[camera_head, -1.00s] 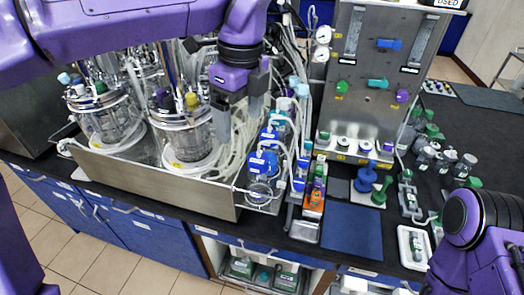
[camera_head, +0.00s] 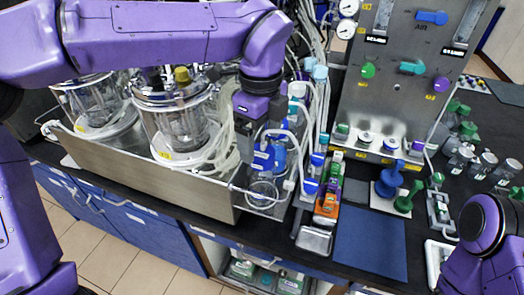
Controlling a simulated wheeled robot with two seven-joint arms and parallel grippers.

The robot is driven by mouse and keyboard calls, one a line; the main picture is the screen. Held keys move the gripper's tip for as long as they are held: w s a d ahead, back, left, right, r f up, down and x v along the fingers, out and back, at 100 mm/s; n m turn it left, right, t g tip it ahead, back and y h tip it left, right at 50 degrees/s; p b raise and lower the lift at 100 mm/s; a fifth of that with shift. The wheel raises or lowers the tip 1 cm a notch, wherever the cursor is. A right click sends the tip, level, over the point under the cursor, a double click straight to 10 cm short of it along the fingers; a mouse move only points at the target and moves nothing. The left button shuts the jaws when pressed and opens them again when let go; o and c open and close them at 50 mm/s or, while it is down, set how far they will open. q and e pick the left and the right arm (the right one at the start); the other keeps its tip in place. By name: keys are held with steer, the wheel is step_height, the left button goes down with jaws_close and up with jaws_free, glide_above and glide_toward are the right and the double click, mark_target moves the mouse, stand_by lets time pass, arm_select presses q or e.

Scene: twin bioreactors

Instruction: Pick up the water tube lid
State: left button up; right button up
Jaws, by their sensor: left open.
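I cannot tell for certain which lid is the water tube lid. Small blue caps (camera_head: 311,186) stand on a narrow row beside the steel tray, next to an orange block (camera_head: 326,205). Blue-topped glass bottles (camera_head: 262,185) stand at the tray's right end, with clear tubing around them. My left gripper (camera_head: 258,150) is open and points down over these bottles, with its fingers partly hiding them. It holds nothing that I can see. Only part of my right arm shows at the lower right; its gripper is out of view.
The steel tray (camera_head: 190,195) holds glass vessels (camera_head: 170,120) and loose tubing. A steel panel (camera_head: 405,85) with coloured knobs stands behind. Blue and green stoppers (camera_head: 389,180) stand near it. A dark blue mat (camera_head: 370,243) is bare. Small jars (camera_head: 482,165) crowd the right side.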

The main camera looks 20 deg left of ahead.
mark_target(263, 152)
arm_select(q)
steer(key=f, duration=0.4)
steer(key=shift+w+d+p, duration=0.15)
steer(key=shift+d+p, duration=0.05)
steer(key=shift+p, duration=0.2)
steer(key=shift+r, duration=0.1)
steer(key=c, duration=1.1)
